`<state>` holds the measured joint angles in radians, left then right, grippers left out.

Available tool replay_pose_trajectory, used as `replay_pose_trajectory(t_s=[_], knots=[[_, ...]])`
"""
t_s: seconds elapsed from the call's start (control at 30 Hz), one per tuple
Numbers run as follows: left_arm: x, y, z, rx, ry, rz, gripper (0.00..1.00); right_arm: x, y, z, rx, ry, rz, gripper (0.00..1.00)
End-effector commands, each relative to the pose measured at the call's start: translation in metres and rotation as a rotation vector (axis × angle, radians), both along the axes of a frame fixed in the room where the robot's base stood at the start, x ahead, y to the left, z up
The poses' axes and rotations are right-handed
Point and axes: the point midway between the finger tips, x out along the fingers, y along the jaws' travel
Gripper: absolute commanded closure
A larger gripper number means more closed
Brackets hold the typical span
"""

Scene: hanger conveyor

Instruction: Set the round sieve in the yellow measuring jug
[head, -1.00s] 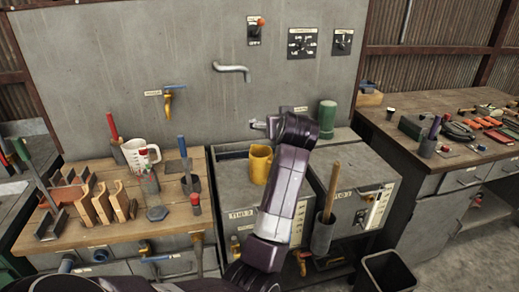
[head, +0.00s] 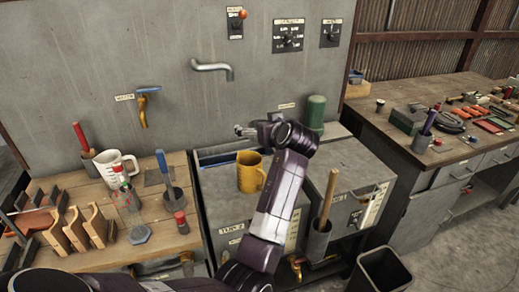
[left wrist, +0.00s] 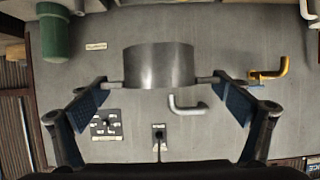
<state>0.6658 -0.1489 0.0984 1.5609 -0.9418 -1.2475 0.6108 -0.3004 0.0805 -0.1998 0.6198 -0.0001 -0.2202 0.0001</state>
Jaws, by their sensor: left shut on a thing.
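The yellow measuring jug (head: 251,174) stands upright on the grey cabinet top in the middle of the head view. My left gripper (head: 245,131) is above and behind it in the picture, close to the wall, and looks small there. In the left wrist view my left gripper (left wrist: 165,85) is shut on the round sieve (left wrist: 160,66), a grey metal cylinder gripped by short stubs on its two sides. The sieve's inside is not visible. The jug cannot be made out in the left wrist view. My right gripper is not in view.
A green canister (head: 316,113) stands behind my arm. A wall spout (head: 213,68) and yellow tap (head: 144,106) stick out of the wall. A white measuring jug (head: 118,170) stands on the wooden bench at left. A holder (head: 317,240) with a wooden handle is right of my arm.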

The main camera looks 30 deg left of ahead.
Motion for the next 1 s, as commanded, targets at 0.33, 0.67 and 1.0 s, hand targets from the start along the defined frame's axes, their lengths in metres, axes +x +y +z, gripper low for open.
replay_pose_trajectory(t_s=[0.33,0.67,1.0], knots=[[0.001,0.000,-0.057,0.003,-0.002,-0.001,0.37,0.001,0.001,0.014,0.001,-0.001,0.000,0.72],[0.001,0.000,-0.098,0.002,-0.001,-0.001,0.37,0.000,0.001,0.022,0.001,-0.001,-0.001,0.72],[0.001,0.000,-0.103,0.001,-0.002,-0.001,0.37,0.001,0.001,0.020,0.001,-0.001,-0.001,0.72]])
